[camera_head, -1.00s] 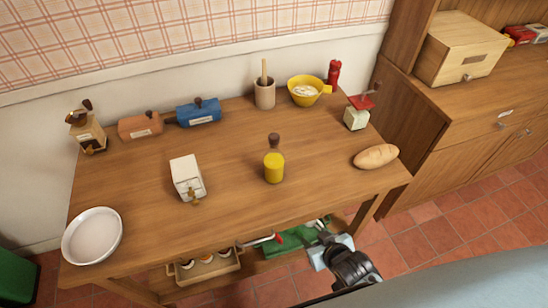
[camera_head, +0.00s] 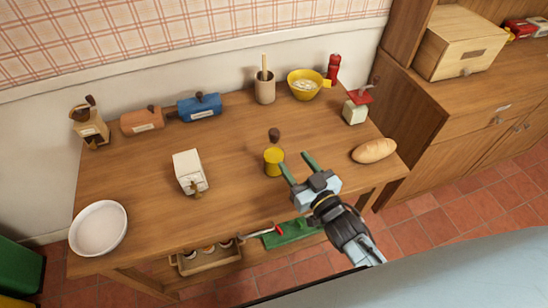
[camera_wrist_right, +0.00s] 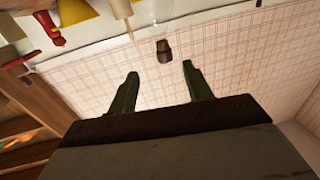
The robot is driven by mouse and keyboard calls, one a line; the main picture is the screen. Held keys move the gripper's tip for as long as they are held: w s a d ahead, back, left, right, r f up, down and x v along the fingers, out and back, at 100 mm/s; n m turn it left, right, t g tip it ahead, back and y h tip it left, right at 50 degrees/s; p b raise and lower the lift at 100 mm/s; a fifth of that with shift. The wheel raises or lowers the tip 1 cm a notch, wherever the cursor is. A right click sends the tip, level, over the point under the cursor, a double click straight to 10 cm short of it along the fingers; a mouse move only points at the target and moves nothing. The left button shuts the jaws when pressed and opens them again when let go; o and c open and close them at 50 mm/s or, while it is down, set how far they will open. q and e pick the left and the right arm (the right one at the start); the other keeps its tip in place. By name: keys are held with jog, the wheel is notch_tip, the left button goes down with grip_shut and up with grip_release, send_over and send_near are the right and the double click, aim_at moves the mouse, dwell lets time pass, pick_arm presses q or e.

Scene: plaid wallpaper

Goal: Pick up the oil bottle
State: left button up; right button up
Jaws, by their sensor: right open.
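The oil bottle (camera_head: 273,162) stands upright on the wooden table, with yellow oil in its lower part and a dark brown stopper on top. Its clear neck barely shows. My right gripper (camera_head: 296,165) is open and empty, with its green fingertips just right of the bottle in the head view. In the right wrist view the two open fingers (camera_wrist_right: 160,82) have nothing between them, and the brown stopper (camera_wrist_right: 163,50) shows beyond them. Whether the fingers touch the bottle cannot be told. My left gripper is not in view.
On the table (camera_head: 235,140) are a white box-shaped item (camera_head: 188,172), a bread loaf (camera_head: 374,151), a white dish (camera_head: 99,228), a yellow bowl (camera_head: 304,84) and a utensil pot (camera_head: 265,90). The wood around the bottle is clear.

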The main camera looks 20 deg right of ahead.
aim_at(276, 141)
jog(key=shift+a+x, duration=0.1)
jog(key=shift+x, duration=2.65)
jog(key=shift+a+x, duration=0.15)
jog(key=shift+x, duration=2.6)
jog(key=shift+s, duration=0.15)
grip_shut()
